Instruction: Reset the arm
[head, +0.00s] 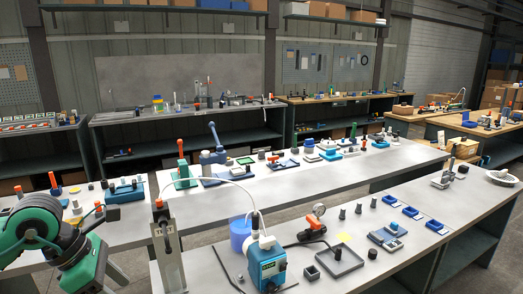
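My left arm (42,222), green and dark grey, is folded up at the lower left of the head view. My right arm and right gripper are not in view.
A near bench (200,262) holds a blue dosing pump (267,265), a blue beaker (240,236), a dark tray (335,260), a red-handled valve (312,227) and small blue trays (411,212). A longer bench behind carries tools and fittings (211,158). Floor shows between them.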

